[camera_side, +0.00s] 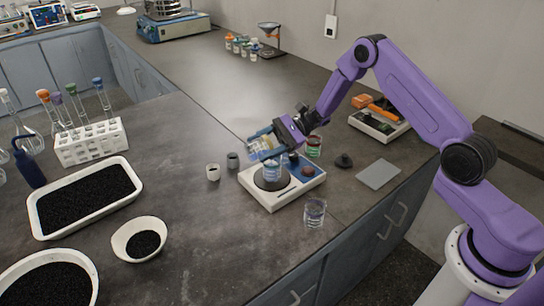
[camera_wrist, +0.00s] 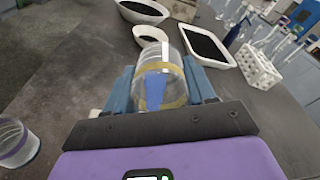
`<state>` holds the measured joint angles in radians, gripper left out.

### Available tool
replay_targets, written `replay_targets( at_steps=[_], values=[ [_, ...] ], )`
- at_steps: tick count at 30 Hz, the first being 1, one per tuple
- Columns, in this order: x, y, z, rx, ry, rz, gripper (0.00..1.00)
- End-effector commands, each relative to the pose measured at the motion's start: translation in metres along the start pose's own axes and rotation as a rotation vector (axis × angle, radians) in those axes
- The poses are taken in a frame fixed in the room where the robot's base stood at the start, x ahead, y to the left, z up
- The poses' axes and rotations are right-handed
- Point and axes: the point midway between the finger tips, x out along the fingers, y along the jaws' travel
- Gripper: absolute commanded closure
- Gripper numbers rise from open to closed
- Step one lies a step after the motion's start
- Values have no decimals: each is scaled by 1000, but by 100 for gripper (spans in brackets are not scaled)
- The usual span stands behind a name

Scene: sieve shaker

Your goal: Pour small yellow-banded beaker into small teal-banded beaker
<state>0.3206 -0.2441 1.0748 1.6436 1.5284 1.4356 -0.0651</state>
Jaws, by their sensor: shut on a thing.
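My gripper (camera_side: 264,147) is shut on the yellow-banded beaker (camera_wrist: 158,72), which is clear, with its blue fingers on either side. In the side view the held beaker is tilted and partly hidden by the fingers. Below it, a small clear beaker with a bluish look (camera_side: 272,171) stands on the round dark plate of a white and blue device (camera_side: 286,194). A beaker with green and reddish colour (camera_side: 314,146) stands behind the device. I cannot tell for sure which beaker has the teal band, or whether anything is flowing.
A clear beaker (camera_side: 314,213) stands in front of the device; two small cups (camera_side: 213,172) stand left of it. A grey sheet (camera_side: 379,174) and an orange-topped device (camera_side: 378,120) are to the right. Black-filled trays (camera_side: 85,198) and a tube rack (camera_side: 92,142) lie left.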

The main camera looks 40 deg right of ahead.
Motion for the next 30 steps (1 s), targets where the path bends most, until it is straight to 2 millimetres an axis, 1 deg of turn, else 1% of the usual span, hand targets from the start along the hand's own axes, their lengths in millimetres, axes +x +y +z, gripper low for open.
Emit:
replay_targets(
  at_steps=[30],
  values=[
    [-2,-1,1,-2,-54,-30,78]
  ],
)
